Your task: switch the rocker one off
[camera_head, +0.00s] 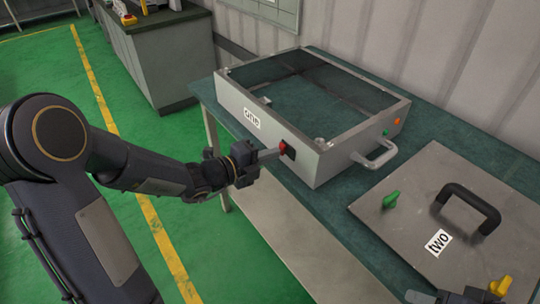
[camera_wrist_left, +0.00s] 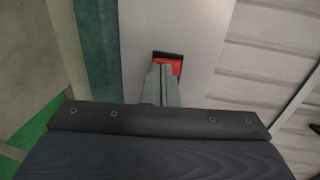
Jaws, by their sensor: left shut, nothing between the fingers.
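The grey metal frame box labelled "one" (camera_head: 318,163) stands on the table. Its red rocker switch (camera_head: 285,147) sits in a dark recess on the side facing my left arm. My left gripper (camera_head: 272,153) is shut and empty, its fingertips at the rocker. In the left wrist view the closed fingers (camera_wrist_left: 161,85) overlap the lower part of the red rocker (camera_wrist_left: 168,66). I cannot tell whether they touch it or which way it is tipped. My right gripper (camera_head: 440,297) shows only partly at the bottom edge; its jaws are unclear.
A flat metal plate labelled "two" (camera_head: 405,215) with a black handle, a green knob and a yellow knob lies at the right. The box has a grey handle (camera_head: 374,154) and green and orange buttons. A cabinet (camera_head: 165,60) stands behind on the left. Green floor is free at left.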

